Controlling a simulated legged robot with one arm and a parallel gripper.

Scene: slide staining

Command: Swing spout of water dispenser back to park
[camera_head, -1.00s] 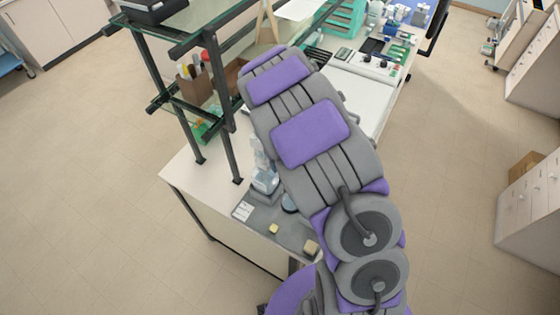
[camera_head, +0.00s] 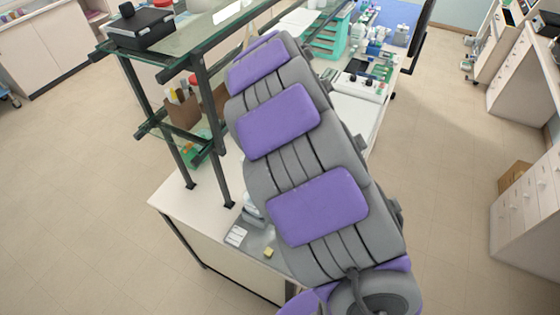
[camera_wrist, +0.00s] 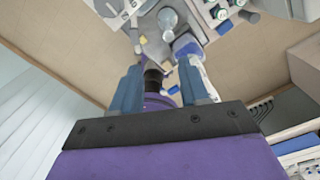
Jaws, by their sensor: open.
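In the head view, a pale bottle-like apparatus (camera_head: 251,212), which may be the water dispenser, stands on the grey mat (camera_head: 262,248). My arm covers most of it, and I cannot make out its spout or which way it points. My gripper is hidden in the head view. In the wrist view, my gripper (camera_wrist: 161,58) has its two blue fingers spread apart, with no clearly held object. A dark round part shows between the fingers; I cannot tell what it is. A clear round vessel (camera_wrist: 168,19) lies beyond the fingertips.
A dark-framed shelf (camera_head: 215,140) stands over the bench to the left of my arm. Bottles with green caps (camera_wrist: 220,14) show at the wrist view's top right. Floor is open right of the bench.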

